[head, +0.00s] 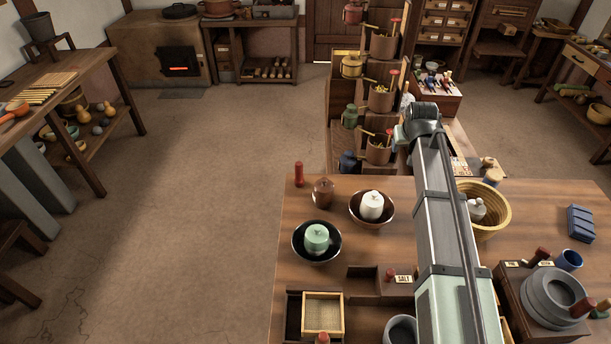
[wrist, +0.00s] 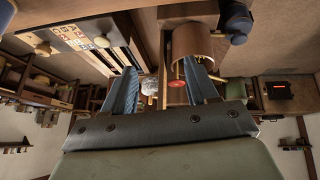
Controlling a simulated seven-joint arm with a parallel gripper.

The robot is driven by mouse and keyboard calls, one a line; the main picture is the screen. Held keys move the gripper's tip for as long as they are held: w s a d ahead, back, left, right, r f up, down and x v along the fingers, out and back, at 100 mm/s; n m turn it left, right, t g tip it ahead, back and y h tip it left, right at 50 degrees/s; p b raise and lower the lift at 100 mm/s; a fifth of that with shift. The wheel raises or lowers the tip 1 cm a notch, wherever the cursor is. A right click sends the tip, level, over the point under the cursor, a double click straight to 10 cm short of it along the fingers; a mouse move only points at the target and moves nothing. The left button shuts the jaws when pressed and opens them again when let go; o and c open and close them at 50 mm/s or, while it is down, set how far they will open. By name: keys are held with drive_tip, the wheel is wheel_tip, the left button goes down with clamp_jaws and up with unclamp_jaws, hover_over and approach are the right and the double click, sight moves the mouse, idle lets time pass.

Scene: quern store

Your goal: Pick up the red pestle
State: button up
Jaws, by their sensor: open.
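Copper-brown pots stand on a stepped wooden stand, each with a red-ended and a yellow stick in it. The lowest pot (head: 379,151) has a red pestle (head: 389,132) leaning out of its top. My gripper (head: 400,138) is beside this pot, on its right, partly hidden by my arm. In the wrist view, which is upside down, my gripper (wrist: 160,72) is open and empty. The pot (wrist: 196,45) shows beyond the right finger. The pestle's red end (wrist: 177,84) appears between the fingers, nearer the right one; whether they touch it cannot be told.
Higher steps hold similar pots (head: 380,97) with red ends. A blue jar (head: 348,162) stands left of the lowest pot. The near table (head: 270,320) carries bowls, a red cylinder (head: 298,174) and a basket (head: 491,215). Floor on the left is clear.

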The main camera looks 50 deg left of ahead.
drive_tip(key=s+a+r+n+g, duration=0.1)
drive_tip(key=s+a+n, duration=0.1)
drive_tip(key=s+a, duration=0.85)
drive_tip(key=n+g, duration=0.1)
drive_tip(key=g, duration=0.1)
approach(299, 164)
drive_tip(key=shift+y, duration=0.3)
drive_tip(key=x, duration=1.3)
drive_tip(key=shift+d, duration=0.3)
drive_tip(key=shift+c, duration=0.4)
drive_tip(key=c, duration=1)
drive_tip(key=shift+r, duration=0.1)
